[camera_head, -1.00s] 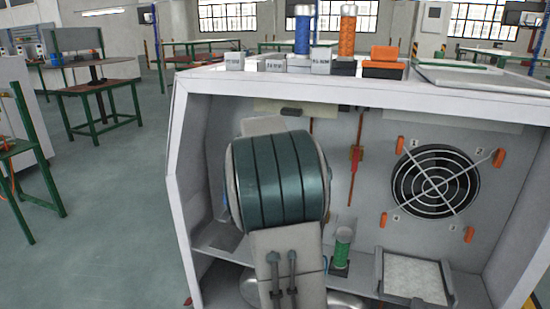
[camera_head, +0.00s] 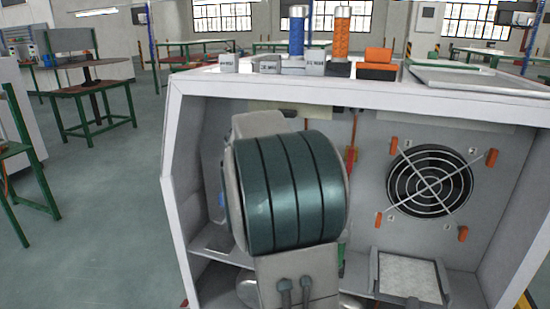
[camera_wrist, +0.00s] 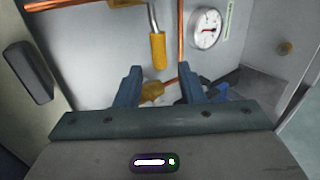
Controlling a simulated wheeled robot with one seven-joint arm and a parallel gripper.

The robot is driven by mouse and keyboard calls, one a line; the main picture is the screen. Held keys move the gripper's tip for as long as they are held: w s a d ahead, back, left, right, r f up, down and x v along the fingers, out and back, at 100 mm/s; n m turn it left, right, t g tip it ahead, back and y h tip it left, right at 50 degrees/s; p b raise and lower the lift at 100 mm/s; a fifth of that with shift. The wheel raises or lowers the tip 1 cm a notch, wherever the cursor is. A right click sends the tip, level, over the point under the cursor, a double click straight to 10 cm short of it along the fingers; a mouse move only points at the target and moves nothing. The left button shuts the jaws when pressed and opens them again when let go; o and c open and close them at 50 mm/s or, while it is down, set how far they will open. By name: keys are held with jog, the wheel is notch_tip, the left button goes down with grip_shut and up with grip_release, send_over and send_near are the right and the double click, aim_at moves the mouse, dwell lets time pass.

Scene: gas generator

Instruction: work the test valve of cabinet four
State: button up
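My gripper (camera_wrist: 160,88) is open in the wrist view, with two blue fingers apart. A yellow-brass piece (camera_wrist: 152,92) shows between the fingers, farther back; I cannot tell whether they touch it. A yellow-handled lever (camera_wrist: 158,50) on a metal stem hangs just above the fingertips, in front of the grey wall. Which of these is the test valve, I cannot tell. In the head view, my arm reaches into the open white cabinet (camera_head: 172,150) and hides the gripper.
Copper pipes (camera_wrist: 179,40) and a round gauge (camera_wrist: 205,28) are near the gripper. A dark handle-like part (camera_wrist: 28,72) is at left. In the head view, a fan grille (camera_head: 430,181) with orange clips and a white tray (camera_head: 410,276) sit right of my arm.

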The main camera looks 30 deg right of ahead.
jog(key=v, duration=0.8)
jog(key=shift+s+p, duration=0.2)
jog(key=shift+p, duration=0.2)
jog(key=shift+a, duration=0.15)
jog(key=s+a+r+m+g+y+p, duration=0.2)
jog(key=s+a+r+m+y+p, duration=0.1)
jog(key=s+a+p, duration=0.8)
jog(key=s+a+r+m+g+y+p, duration=0.2)
jog(key=s+a+r+m+y+p, duration=0.1)
jog(key=s+a+p, duration=0.9)
jog(key=s+m+y, duration=0.1)
jog(key=y, duration=0.1)
jog(key=shift+a+r+m+y, duration=0.2)
jog(key=shift+r+m+y, duration=0.1)
jog(key=shift+m+y, duration=0.1)
jog(key=shift+s, duration=0.15)
